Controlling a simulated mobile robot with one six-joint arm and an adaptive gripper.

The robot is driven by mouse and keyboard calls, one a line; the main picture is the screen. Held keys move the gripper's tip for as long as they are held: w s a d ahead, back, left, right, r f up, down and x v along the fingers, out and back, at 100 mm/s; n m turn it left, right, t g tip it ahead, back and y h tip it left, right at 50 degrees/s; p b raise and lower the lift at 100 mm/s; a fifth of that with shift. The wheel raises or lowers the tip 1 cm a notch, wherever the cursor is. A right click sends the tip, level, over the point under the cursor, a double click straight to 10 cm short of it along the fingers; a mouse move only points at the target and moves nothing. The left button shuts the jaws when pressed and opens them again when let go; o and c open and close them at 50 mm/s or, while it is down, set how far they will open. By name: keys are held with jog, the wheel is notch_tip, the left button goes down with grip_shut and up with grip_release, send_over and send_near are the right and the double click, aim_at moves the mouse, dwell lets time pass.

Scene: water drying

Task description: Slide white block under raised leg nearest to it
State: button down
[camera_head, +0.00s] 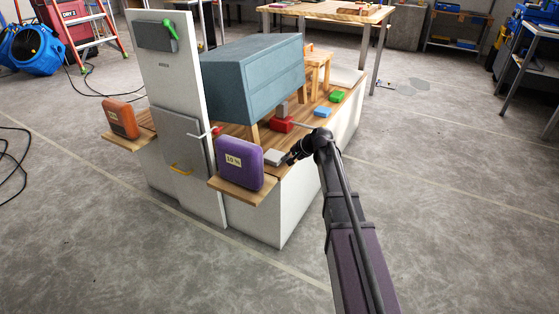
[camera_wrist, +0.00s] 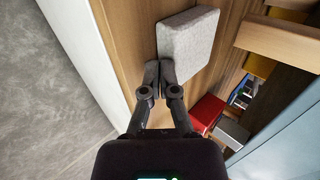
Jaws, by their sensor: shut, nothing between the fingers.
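The white block (camera_head: 273,157) lies flat on the wooden deck near its front edge; it looks pale grey in the wrist view (camera_wrist: 188,38). My gripper (camera_head: 291,159) is shut and empty. In the wrist view its fingertips (camera_wrist: 158,76) are at the block's near edge; I cannot tell whether they touch it. A teal cabinet (camera_head: 250,85) stands tilted on wooden legs. The front wooden leg (camera_head: 255,133) is closest to the block and shows to its right in the wrist view (camera_wrist: 278,40). The gap beneath that leg is not clear.
Blue (camera_head: 322,112) and green (camera_head: 337,97) blocks lie farther back. A purple case (camera_head: 237,163) stands on a side shelf. The deck edge is close to my gripper.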

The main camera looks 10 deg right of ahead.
aim_at(268, 153)
jog(key=shift+w+a, duration=0.3)
jog(key=shift+a, duration=0.15)
jog(key=shift+w+a, duration=0.5)
jog(key=shift+a, duration=0.1)
dwell(0.4)
jog(key=shift+w+a, duration=0.2)
jog(key=shift+a, duration=0.1)
jog(key=shift+w+a, duration=0.55)
jog(key=shift+a, duration=0.25)
dwell(0.4)
jog(key=shift+w+a, duration=0.2)
jog(key=shift+a, duration=0.05)
jog(key=shift+w+a, duration=0.2)
jog(key=shift+a, duration=0.1)
dwell(0.4)
jog(key=shift+w+a, duration=0.2)
jog(key=shift+a, duration=0.1)
jog(key=shift+w+a, duration=0.2)
jog(key=shift+s, duration=0.1)
